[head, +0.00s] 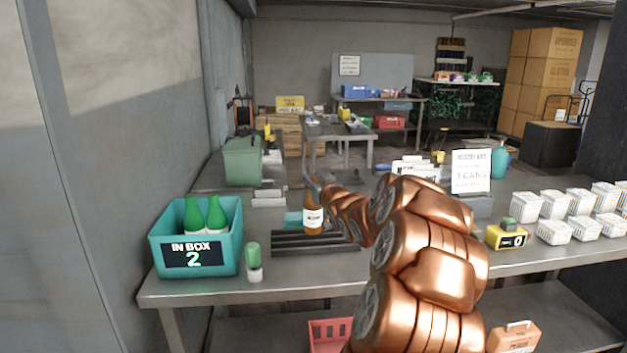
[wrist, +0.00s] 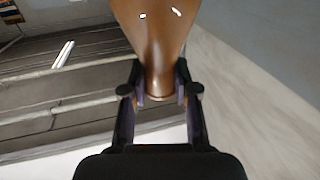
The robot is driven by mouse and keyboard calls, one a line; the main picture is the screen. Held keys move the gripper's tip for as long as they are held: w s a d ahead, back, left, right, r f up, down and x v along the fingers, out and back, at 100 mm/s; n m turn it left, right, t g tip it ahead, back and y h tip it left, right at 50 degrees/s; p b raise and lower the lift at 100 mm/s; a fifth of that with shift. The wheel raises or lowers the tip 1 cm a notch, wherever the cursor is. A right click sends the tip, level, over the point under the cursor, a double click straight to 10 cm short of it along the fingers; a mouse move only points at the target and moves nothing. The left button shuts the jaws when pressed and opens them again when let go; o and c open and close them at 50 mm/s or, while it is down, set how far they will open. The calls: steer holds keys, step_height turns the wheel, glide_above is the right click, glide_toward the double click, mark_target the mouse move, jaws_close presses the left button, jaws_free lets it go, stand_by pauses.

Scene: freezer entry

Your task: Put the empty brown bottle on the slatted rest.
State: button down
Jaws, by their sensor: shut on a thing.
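The brown bottle (head: 313,221) with a white label is upright at the far edge of the slatted rest (head: 310,248). The rest is a dark rack of parallel bars on the metal table. I cannot tell whether the bottle's base touches it. My gripper (head: 313,187) is at the bottle's neck, with the arm reaching in from the right. In the wrist view the fingers (wrist: 158,92) are shut on the narrow neck of the brown bottle (wrist: 155,40), one on each side. The bottle's lower end is outside the wrist view.
A teal bin (head: 220,272) marked "IN BOX 2" holds green bottles, left of the rest. A small green-capped bottle (head: 254,263) stands between them. A grey-green bin (head: 242,162) is behind. A yellow device (head: 506,236) and several white baskets (head: 555,231) stand at right.

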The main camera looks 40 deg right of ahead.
steer(key=shift+f, duration=0.15)
steer(key=c, duration=0.9)
jaws_free()
steer(key=shift+r, duration=0.3)
steer(key=shift+s+a+f, duration=0.1)
steer(key=shift+s+f, duration=0.05)
steer(key=shift+s, duration=0.15)
steer(key=b+v, duration=0.2)
steer(key=v, duration=0.9)
steer(key=shift+s, duration=0.2)
